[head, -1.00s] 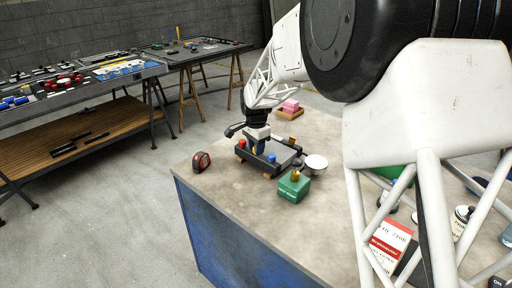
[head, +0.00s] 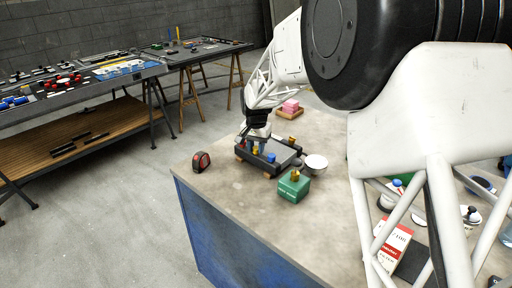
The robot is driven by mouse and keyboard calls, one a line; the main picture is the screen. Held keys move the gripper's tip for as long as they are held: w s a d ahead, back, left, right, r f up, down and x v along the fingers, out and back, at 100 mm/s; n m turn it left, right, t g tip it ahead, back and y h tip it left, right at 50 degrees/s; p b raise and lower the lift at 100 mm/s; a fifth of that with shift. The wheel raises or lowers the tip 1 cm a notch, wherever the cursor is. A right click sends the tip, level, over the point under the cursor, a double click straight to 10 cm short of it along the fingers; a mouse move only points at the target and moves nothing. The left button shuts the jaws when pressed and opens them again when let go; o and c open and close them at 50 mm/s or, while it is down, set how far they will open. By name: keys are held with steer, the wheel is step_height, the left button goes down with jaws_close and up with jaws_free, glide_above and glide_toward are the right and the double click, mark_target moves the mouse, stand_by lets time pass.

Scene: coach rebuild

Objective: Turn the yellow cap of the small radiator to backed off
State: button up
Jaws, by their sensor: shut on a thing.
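The small radiator (head: 284,152) is a low dark block near the far left part of the bench. A blue cap (head: 271,157) stands on its near edge. My gripper (head: 258,150) points down over the radiator's left part, left of the blue cap. Its fingers are shut at the row of caps, on what appears to be the yellow cap. The fingers cover the yellow cap almost wholly, so its turned angle cannot be read.
A green box (head: 291,189) with a brass-coloured top fitting (head: 295,175) stands close in front. A white bowl (head: 316,163) is right of the radiator. A red and black tape measure (head: 201,161) lies left. A red and white box (head: 391,246) stands at right. The bench front is clear.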

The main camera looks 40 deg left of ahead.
mark_target(257, 148)
steer(key=n, duration=0.3)
steer(key=shift+n, duration=0.4)
steer(key=n, duration=0.4)
steer(key=shift+w, duration=0.1)
steer(key=n, duration=0.4)
steer(key=shift+r, duration=0.1)
steer(key=n, duration=0.4)
steer(key=shift+w, duration=0.1)
steer(key=o, duration=0.9)
steer(key=shift+r, duration=3.85)
